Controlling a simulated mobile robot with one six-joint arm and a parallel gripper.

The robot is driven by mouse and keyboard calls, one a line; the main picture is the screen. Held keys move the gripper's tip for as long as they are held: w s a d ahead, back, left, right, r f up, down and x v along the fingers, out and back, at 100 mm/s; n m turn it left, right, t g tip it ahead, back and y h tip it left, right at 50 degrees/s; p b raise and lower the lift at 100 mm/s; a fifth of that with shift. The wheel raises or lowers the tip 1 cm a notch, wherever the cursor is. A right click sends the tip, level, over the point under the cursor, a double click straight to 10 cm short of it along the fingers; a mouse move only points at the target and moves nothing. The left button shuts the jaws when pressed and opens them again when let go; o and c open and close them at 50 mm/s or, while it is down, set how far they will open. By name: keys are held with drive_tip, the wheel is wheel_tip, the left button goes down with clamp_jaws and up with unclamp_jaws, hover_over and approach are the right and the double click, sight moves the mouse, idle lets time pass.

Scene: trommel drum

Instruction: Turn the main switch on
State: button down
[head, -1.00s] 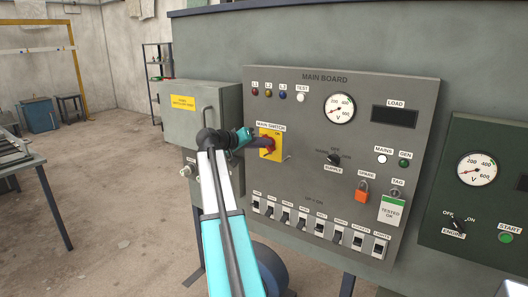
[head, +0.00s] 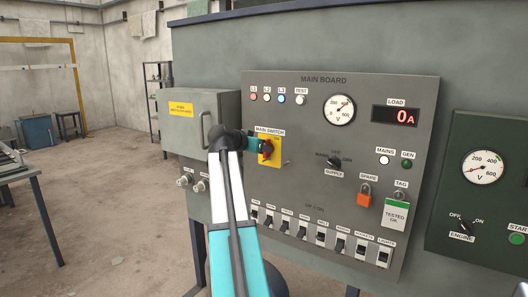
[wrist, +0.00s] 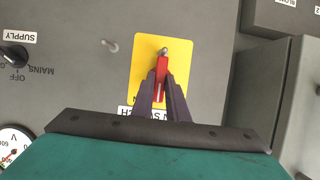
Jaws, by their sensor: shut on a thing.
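The main switch (head: 267,153) is a red handle on a yellow plate on the main board. In the wrist view the red handle (wrist: 161,78) points up the picture, with a small metal pin at its tip. My gripper (head: 260,147) is at the switch, and its two dark fingers (wrist: 161,90) are closed on either side of the handle. My gripper hides part of the plate and its lettering. The three lamps L1, L2 and L3 (head: 267,97) are lit, and the load display (head: 396,116) reads 0A in red.
A grey box (head: 190,125) with a handle stands out left of the switch. A row of breakers (head: 320,237) runs along the board's bottom. A supply knob (head: 334,161) and an orange padlock (head: 364,196) sit to the right.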

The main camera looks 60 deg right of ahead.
drive_tip(key=shift+a+f, duration=0.1)
drive_tip(key=shift+f, duration=0.05)
drive_tip(key=c, duration=1.7)
unclamp_jaws()
drive_tip(key=shift+c, duration=0.2)
drive_tip(key=shift+a+r, duration=0.15)
drive_tip(key=shift+r, duration=0.05)
drive_tip(key=v, duration=1.3)
drive_tip(key=shift+a, duration=0.2)
drive_tip(key=shift+r, duration=0.1)
